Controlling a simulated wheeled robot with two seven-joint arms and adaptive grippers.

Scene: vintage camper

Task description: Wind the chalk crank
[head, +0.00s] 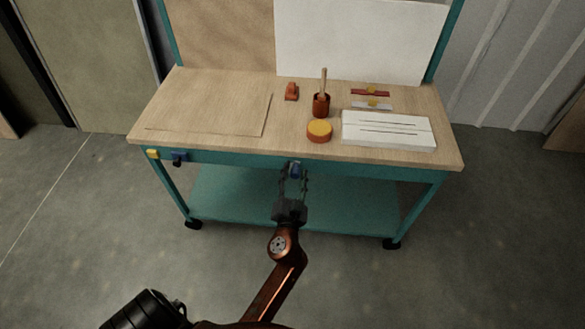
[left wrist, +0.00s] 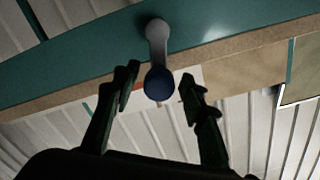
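The crank (head: 295,168) sits at the front edge of the workbench, near the middle. In the left wrist view it has a pale grey arm (left wrist: 157,42) hanging from the teal edge and a dark blue knob (left wrist: 159,83) at its end. My left gripper (head: 293,179) is in front of the bench edge, at the crank. Its fingers (left wrist: 160,77) are open, one on each side of the knob, with visible gaps. My right gripper is not in view.
The wooden benchtop (head: 205,90) carries an orange round tin (head: 319,132), a brown cup with a stick (head: 321,105), a small orange item (head: 291,91) and a white slotted block (head: 388,130). Yellow (head: 153,154) and dark blue (head: 179,157) fittings sit on the front edge at left. A teal shelf (head: 240,200) lies below.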

